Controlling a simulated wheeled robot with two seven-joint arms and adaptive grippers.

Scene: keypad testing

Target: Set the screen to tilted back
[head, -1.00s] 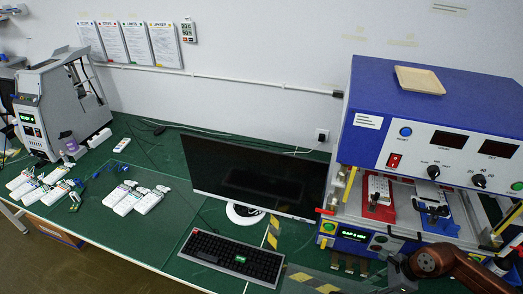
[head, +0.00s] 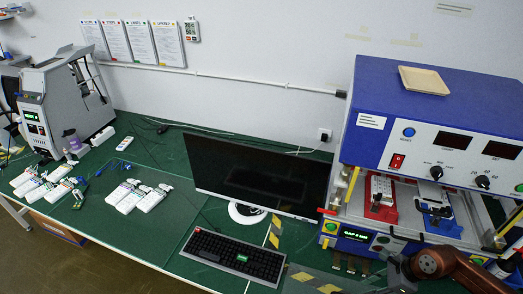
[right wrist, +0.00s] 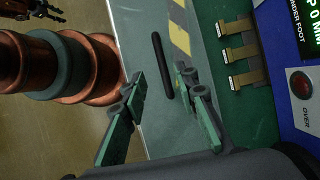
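The screen (head: 255,175) is a wide black monitor with a pale lower edge, on a round white foot (head: 245,212) in the middle of the green bench. It faces the front of the bench and looks dark; its exact tilt is hard to judge from above. My right arm comes in at the lower right of the head view, below the test machine and apart from the screen. My right gripper (right wrist: 159,80) shows two separated green-and-dark fingers with nothing between them. A dark gripper (right wrist: 38,10), seemingly my left, is cut off in the right wrist view's top corner.
A black keyboard (head: 234,254) lies in front of the screen. The blue test machine (head: 440,110) stands close on its right. Several white handsets (head: 128,197) lie left on the bench (head: 178,222). A grey machine (head: 55,105) stands at far left.

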